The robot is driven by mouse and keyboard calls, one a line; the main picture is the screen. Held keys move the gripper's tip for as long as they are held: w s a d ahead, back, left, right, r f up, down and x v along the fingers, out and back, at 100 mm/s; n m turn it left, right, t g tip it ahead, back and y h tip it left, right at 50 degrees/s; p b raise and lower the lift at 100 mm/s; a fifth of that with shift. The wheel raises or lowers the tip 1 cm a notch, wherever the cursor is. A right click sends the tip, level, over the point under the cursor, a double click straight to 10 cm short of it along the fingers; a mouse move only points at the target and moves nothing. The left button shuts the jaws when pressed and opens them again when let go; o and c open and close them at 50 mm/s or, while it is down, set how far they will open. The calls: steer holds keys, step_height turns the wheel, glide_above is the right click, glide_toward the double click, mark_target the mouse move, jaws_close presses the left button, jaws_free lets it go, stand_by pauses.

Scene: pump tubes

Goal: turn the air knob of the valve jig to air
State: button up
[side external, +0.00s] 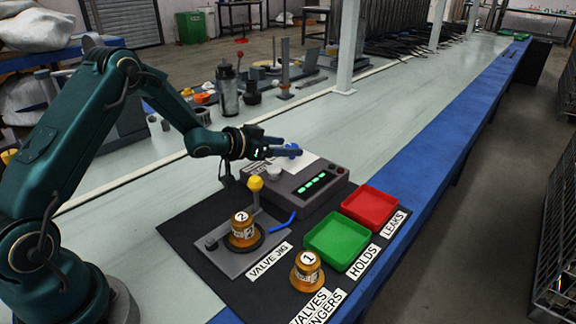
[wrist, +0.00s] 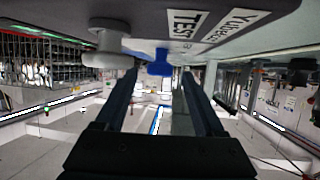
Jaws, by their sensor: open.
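The valve jig (side external: 222,262) is a grey plate on the black mat, with an amber valve marked 2 (side external: 243,232) seated on it. A yellow ball knob (side external: 255,184) stands at its back; I cannot read any air mark. My gripper (side external: 297,147) is open and level, above and behind the jig, near the grey tester box. A blue knob (side external: 291,152) shows by the fingers. In the wrist view the blue knob (wrist: 158,66) appears between my open fingertips (wrist: 160,75), with a pale grey knob (wrist: 110,38) to its left. Contact cannot be told.
The tester box (side external: 318,190) has green lit displays. A blue tube (side external: 283,222) lies between it and the jig. A valve marked 1 (side external: 307,270), a green tray (side external: 337,240) and a red tray (side external: 370,207) stand nearer the front edge.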

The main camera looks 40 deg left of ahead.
steer(key=shift+w+d+f, duration=0.1)
steer(key=shift+w+f, duration=0.2)
steer(key=shift+w, duration=0.3)
jaws_close()
steer(key=shift+m+h, duration=0.4)
steer(key=shift+h, duration=0.1)
steer(key=shift+w+a+m+g+h, duration=0.1)
steer(key=shift+a+m+g+h, duration=0.05)
steer(key=shift+m+h, duration=0.45)
steer(key=shift+a+m+g+h, duration=0.15)
steer(key=shift+m+h, duration=0.35)
steer(key=shift+h, duration=0.2)
steer(key=shift+a+m+g+h, duration=0.1)
steer(key=shift+m+g+h, duration=0.6)
steer(key=shift+m+h, duration=0.4)
steer(key=shift+w+r+m+g+h, duration=0.15)
steer(key=shift+m+g+h, duration=0.75)
steer(key=shift+m+h, duration=0.25)
